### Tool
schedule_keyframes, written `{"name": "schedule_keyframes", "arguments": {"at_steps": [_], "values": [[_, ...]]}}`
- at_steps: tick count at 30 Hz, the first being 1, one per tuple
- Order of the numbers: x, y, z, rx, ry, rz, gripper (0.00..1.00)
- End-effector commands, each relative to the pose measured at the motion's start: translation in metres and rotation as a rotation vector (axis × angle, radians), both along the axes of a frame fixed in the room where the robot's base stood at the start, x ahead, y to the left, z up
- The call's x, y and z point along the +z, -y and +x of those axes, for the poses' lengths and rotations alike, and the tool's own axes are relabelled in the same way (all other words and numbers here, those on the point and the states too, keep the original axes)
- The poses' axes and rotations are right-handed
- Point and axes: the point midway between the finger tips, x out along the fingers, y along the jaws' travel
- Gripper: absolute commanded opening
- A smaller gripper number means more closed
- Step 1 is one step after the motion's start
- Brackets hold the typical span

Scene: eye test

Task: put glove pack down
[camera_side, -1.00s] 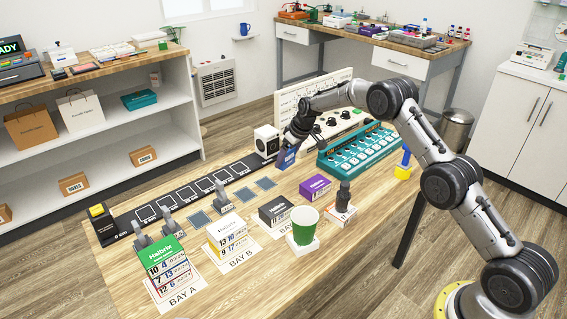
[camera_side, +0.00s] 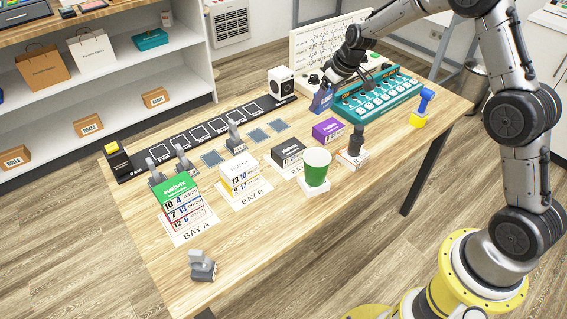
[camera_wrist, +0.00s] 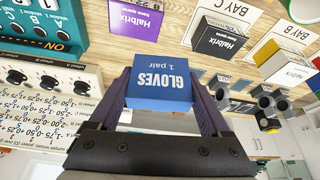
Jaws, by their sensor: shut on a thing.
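The glove pack, a small blue box (camera_side: 321,99) lettered GLOVES 1 pair in the wrist view (camera_wrist: 160,88), is between the two fingers of my gripper (camera_side: 328,88). My gripper is shut on it, with one finger on each side in the wrist view. In the side view the pack is tilted and appears at the left end of the teal switch unit (camera_side: 376,92). I cannot tell whether it touches the table or hangs just above it.
A white box with a dark round face (camera_side: 281,82) stands left of the pack. A purple box (camera_side: 328,131), a dark box (camera_side: 288,152) and a green cup (camera_side: 316,166) are nearer. A white dial panel (camera_side: 333,40) stands behind. Bare wood (camera_side: 303,117) shows left of the purple box.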

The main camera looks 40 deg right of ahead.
Motion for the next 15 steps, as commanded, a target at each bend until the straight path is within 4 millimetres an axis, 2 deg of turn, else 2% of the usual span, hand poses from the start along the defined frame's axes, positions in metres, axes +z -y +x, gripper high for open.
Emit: {"name": "schedule_keyframes", "arguments": {"at_steps": [4, 8, 15], "values": [[0.005, -0.035, -0.016, 0.028, -0.004, -0.006, 0.29], [0.01, -0.08, -0.044, 0.063, -0.008, -0.012, 0.29], [0.013, -0.154, -0.114, 0.136, -0.008, -0.017, 0.29]]}}
